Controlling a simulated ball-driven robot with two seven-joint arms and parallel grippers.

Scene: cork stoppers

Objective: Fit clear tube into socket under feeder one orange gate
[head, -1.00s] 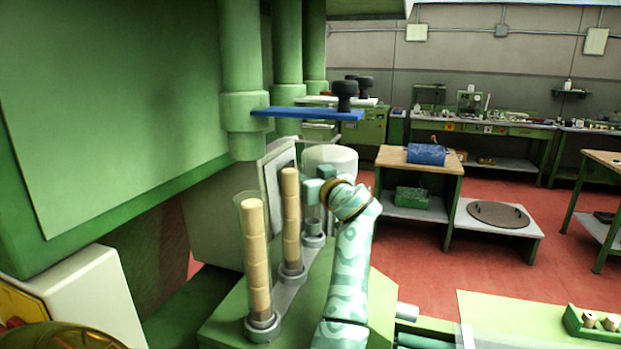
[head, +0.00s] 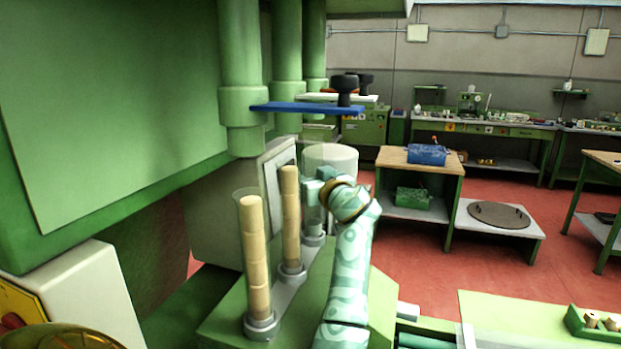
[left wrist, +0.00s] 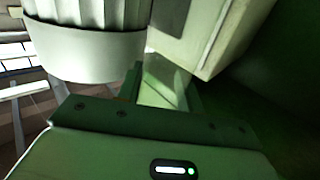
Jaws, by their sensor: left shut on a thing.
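My left gripper (head: 319,187) is at the third, farthest station of the green base. It is shut on a clear tube (head: 312,212), which looks upright and empty. The tube's lower end is at a grey ring socket (head: 313,239); I cannot tell whether it is fully seated. Green feeder pipes hang above, the nearest (head: 243,110) with a blue gate (head: 310,108) under it and a white gate (head: 337,98) behind. The left wrist view shows the gripper housing (left wrist: 150,150), not the tube clearly. My right gripper is not in view.
Two tubes filled with corks stand upright in the nearer sockets, a front one (head: 255,260) and a middle one (head: 291,220). A pale cylinder (head: 332,157) stands just behind the gripper. A grey box (head: 225,215) stands to the left.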

